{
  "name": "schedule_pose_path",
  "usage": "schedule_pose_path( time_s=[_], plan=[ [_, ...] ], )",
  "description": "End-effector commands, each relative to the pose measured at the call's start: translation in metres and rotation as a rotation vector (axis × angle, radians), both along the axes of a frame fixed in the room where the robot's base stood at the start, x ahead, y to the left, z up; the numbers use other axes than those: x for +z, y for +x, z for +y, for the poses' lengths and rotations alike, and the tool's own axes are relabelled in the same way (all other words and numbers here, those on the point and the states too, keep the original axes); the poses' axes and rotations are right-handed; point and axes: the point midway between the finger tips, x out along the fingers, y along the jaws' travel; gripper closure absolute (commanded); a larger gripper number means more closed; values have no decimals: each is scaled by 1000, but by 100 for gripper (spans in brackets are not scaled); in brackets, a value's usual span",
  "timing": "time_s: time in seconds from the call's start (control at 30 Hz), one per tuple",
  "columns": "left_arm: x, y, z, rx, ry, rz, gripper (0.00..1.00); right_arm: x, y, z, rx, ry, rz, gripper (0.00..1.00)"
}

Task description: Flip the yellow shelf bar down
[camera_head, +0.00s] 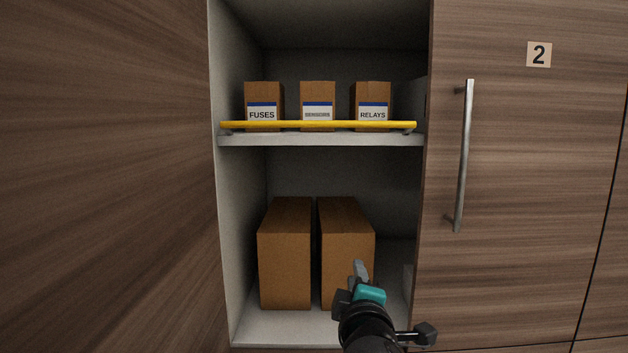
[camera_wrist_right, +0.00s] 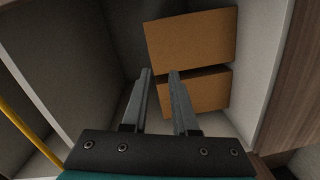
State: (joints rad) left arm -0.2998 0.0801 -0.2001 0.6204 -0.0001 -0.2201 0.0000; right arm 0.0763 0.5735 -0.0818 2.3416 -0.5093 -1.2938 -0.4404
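The yellow shelf bar (camera_head: 330,125) runs level across the front of the upper shelf (camera_head: 320,140), just above its front edge and in front of the lower parts of three small boxes. It also shows at the left of the right wrist view (camera_wrist_right: 30,135). My right gripper (camera_head: 358,270) is well below the bar, in front of the lower compartment. In the right wrist view its two fingers (camera_wrist_right: 159,73) stand apart with nothing between them. My right gripper does not touch the bar. My left gripper is not in view.
The small boxes are a fuses box (camera_head: 263,95), a middle box (camera_head: 318,93) and a relays box (camera_head: 372,95). Two large brown boxes (camera_head: 285,255) (camera_head: 346,250) stand below. A wooden door (camera_head: 520,180) with a metal handle (camera_head: 464,155) is at right; a wood panel (camera_head: 100,180) fills the left.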

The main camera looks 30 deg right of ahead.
Motion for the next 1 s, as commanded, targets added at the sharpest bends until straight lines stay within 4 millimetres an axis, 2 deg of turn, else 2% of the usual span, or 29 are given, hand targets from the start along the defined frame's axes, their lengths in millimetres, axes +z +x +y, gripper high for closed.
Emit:
schedule_pose_path(
  time_s=[0.03, 0.1, 0.23, 0.4, 0.5, 0.7, 0.87, 1.0],
  plan=[
    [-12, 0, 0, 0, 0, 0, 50, 13, -1, -12, 15, -61, -39, 73],
    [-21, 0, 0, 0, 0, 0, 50, 38, -3, -22, 43, -136, -90, 73],
    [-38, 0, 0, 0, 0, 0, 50, 87, -10, -26, 110, -282, -182, 73],
    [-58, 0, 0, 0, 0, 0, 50, 145, -24, -5, 223, -475, -285, 73],
    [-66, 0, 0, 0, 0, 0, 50, 170, -33, 15, 286, -566, -328, 73],
    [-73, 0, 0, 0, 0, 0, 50, 193, -43, 40, 359, -662, -368, 73],
    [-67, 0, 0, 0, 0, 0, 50, 199, -42, 43, 367, -670, -372, 73],
    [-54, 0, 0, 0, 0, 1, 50, 204, -38, 40, 363, -667, -372, 73]
  ],
)
